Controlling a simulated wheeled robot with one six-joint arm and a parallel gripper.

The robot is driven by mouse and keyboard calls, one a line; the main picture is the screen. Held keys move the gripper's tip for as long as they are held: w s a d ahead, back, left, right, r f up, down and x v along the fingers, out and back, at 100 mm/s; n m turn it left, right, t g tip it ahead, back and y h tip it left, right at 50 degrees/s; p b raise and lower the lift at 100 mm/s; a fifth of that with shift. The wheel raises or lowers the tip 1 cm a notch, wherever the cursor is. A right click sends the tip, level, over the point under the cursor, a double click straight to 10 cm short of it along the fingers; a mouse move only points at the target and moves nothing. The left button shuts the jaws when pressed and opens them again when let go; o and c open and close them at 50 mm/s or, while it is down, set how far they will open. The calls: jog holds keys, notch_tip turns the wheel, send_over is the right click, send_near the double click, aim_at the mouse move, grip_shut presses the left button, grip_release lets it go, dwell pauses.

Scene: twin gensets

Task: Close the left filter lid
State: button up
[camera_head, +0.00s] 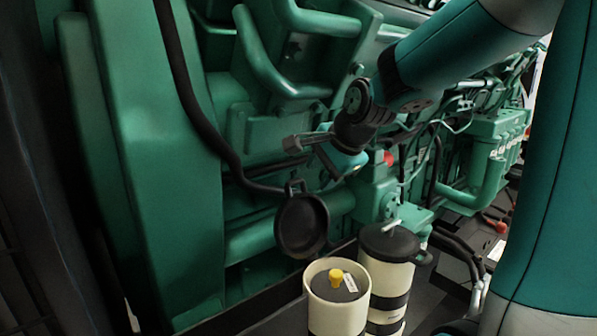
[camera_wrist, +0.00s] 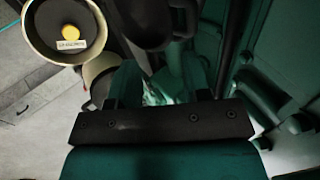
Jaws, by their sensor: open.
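The left filter canister (camera_head: 318,322) is a cream cylinder with its top open; a yellow knob (camera_head: 336,277) and a white tag show inside. Its round black lid (camera_head: 302,226) stands swung up behind the rim, handle loop at the top. In the wrist view the open canister (camera_wrist: 36,46) is at the upper left, and a dark shape that looks like the lid (camera_wrist: 150,28) is at the top, ahead of the fingers. My gripper (camera_wrist: 158,82) is open with nothing visible held between its fingers. In the head view it hangs above the lid, apart from it.
A second cream canister (camera_head: 385,290) with its black lid (camera_head: 390,243) down stands just right and behind. The green engine (camera_head: 270,130) fills the back. A black hose (camera_head: 205,125) runs down to the left of the lid. A large green panel (camera_head: 150,160) stands at left.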

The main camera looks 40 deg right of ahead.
jog(key=p, duration=0.2)
send_near(296, 180)
jog(key=x, duration=0.4)
jog(key=shift+w+f, duration=0.15)
jog(key=p+x, duration=0.1)
jog(key=x, duration=0.2)
jog(key=shift+w+f, duration=0.1)
jog(key=shift+f, duration=0.15)
jog(key=shift+w+f, duration=0.25)
jog(key=shift+f, duration=0.15)
jog(key=shift+r, duration=0.1)
grip_shut()
